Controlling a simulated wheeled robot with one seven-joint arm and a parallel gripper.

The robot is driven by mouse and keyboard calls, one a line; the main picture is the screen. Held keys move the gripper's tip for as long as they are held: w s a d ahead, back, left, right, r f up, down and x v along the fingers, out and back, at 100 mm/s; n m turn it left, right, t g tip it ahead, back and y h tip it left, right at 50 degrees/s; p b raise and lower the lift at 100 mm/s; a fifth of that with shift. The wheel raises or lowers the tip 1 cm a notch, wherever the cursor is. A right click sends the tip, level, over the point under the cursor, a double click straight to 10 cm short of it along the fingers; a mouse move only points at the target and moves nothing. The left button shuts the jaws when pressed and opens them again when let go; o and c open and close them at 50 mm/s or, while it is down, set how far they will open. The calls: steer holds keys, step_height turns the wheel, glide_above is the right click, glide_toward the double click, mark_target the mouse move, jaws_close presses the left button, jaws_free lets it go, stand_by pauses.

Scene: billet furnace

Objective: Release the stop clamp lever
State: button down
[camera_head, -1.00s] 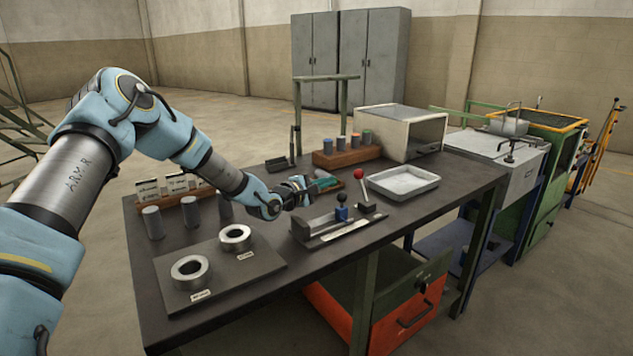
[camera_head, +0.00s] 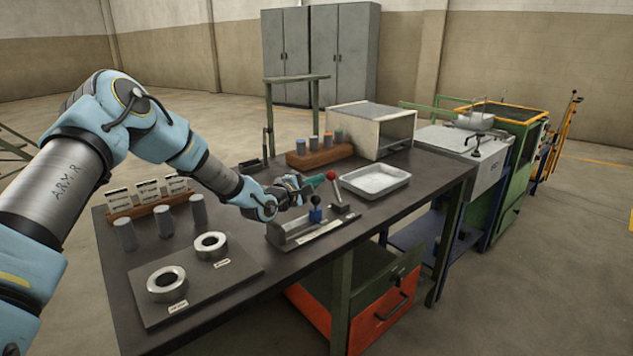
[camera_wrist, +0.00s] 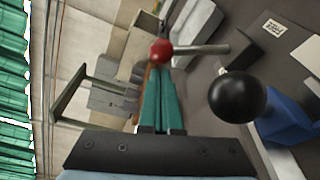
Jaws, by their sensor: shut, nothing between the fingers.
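A lever with a red ball knob (camera_head: 331,174) stands at the right end of a metal stop fixture (camera_head: 290,231) on the bench, its stem leaning slightly left. In the wrist view the red knob (camera_wrist: 160,51) is at the fingertips, its grey stem running right. My gripper (camera_head: 325,179) is shut and empty, its green fingers (camera_wrist: 163,98) pressed together. The fingertips are right beside the red knob; I cannot tell whether they touch it. A blue block (camera_head: 315,215) with a black knob (camera_head: 315,200) sits on the fixture, below my gripper. The black knob (camera_wrist: 237,96) shows right of the fingers.
A white tray (camera_head: 374,192) lies behind and right of the lever. A wooden rack (camera_head: 318,156) of capped cylinders and a metal box (camera_head: 371,130) stand at the back. Two steel rings lie on a plate (camera_head: 215,287) at the front left.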

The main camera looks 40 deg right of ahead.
mark_target(332, 177)
steer(key=shift+s+r+m+b, duration=0.2)
steer(key=shift+s+m+b, duration=0.25)
steer(key=shift+m+b, duration=0.2)
steer(key=b, duration=0.1)
steer(key=s+b, duration=0.1)
steer(key=b, duration=0.1)
steer(key=shift+s+r, duration=0.2)
steer(key=shift+r, duration=0.05)
steer(key=m+b, duration=0.1)
steer(key=s+m+h+b, duration=0.1)
steer(key=m+b, duration=0.1)
steer(key=shift+s+a+r+m+t, duration=0.1)
steer(key=shift+s+m+t, duration=0.15)
steer(key=shift+t, duration=0.05)
steer(key=shift+s+a+r+m+h+b, duration=0.15)
steer(key=shift+s+m+h+b, duration=0.2)
steer(key=shift+s+m+b, duration=1.55)
steer(key=shift+s+a+r+m+h+b, duration=0.1)
steer(key=shift+s+m+h+b, duration=0.55)
steer(key=shift+b, duration=2.05)
steer(key=shift+s+m+y, duration=0.2)
steer(key=shift+m+y, duration=0.1)
steer(key=shift+m, duration=0.15)
